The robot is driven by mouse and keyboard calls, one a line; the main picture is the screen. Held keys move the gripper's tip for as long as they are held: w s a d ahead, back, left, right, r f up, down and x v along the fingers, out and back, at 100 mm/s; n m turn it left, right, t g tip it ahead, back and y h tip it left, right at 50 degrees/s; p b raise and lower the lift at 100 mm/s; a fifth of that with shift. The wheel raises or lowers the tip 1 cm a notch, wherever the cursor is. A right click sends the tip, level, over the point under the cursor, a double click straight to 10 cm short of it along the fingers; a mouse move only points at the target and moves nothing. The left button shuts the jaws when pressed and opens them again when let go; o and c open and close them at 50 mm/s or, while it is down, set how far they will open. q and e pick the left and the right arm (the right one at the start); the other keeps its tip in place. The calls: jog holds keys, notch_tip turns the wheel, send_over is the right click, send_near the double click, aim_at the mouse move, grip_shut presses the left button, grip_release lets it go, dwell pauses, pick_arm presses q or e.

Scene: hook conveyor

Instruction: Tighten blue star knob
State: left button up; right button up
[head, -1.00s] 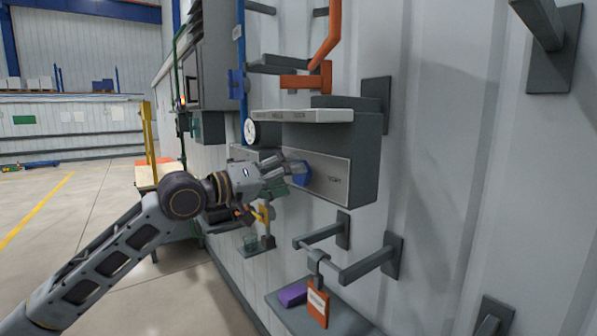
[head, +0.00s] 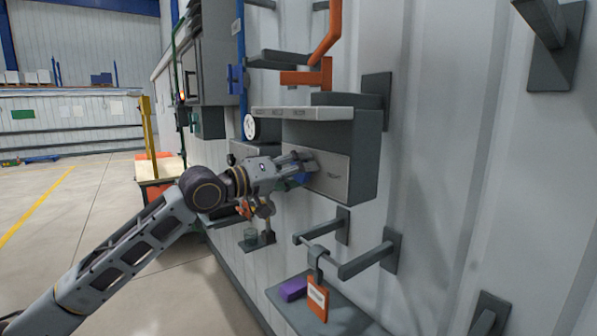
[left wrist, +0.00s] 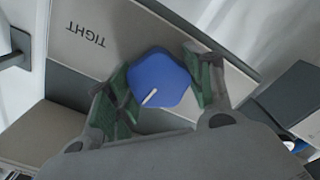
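The blue star knob (left wrist: 160,78) is on the face of a grey wall box (head: 361,160). In the left wrist view it shows whole, with a white line pointing to the lower left, and the word TIGHT stands upside down at the upper left. My left gripper (left wrist: 163,80) has its green-padded fingers on both sides of the knob, and both pads appear to touch it. In the head view the left gripper (head: 303,169) is at the box front and hides most of the knob. My right gripper is not in view.
A purple block (head: 293,289) lies on a low shelf. An orange pipe (head: 327,40) runs above the box. Open floor (head: 60,240) lies to the left.

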pick_arm(q)
jog(key=c, duration=0.3)
jog(key=shift+m, duration=0.5)
jog(key=m+p, duration=0.1)
jog(key=m, duration=0.2)
jog(key=m+p, duration=0.1)
jog(key=m, duration=0.9)
jog(key=shift+r, duration=0.1)
jog(key=m, duration=0.6)
jog(key=shift+r+m, duration=0.1)
jog(key=shift+m, duration=0.2)
dwell(0.5)
